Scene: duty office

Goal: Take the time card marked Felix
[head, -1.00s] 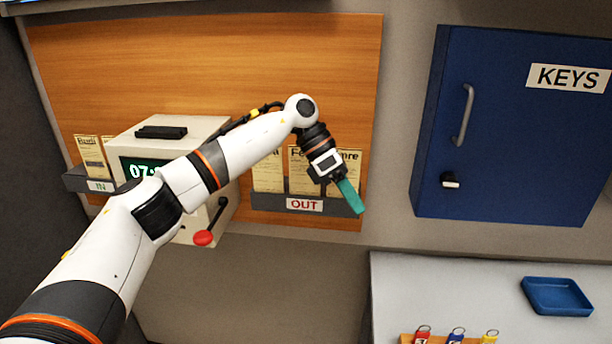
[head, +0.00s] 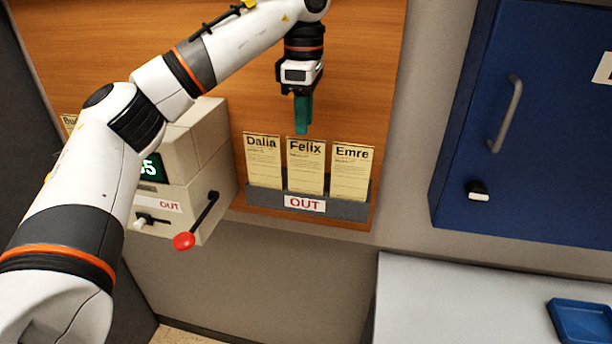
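The time card marked Felix (head: 305,168) stands upright in the OUT rack (head: 347,209), in the middle between the card marked Dalia (head: 263,162) on the left and the card marked Emre (head: 351,173) on the right. My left gripper (head: 302,128) points down just above the top edge of the Felix card, with its green fingers seen nearly edge-on. I cannot tell whether the fingers are apart or together. No card shows between them, and the Felix card is still seated in the rack. My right gripper is not in view.
The time clock (head: 205,190) with a red-knobbed lever (head: 184,241) stands left of the rack. Another card (head: 69,122) shows partly behind my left arm. A blue key cabinet (head: 545,130) is on the right, above a grey counter (head: 450,300) with a blue tray (head: 583,322).

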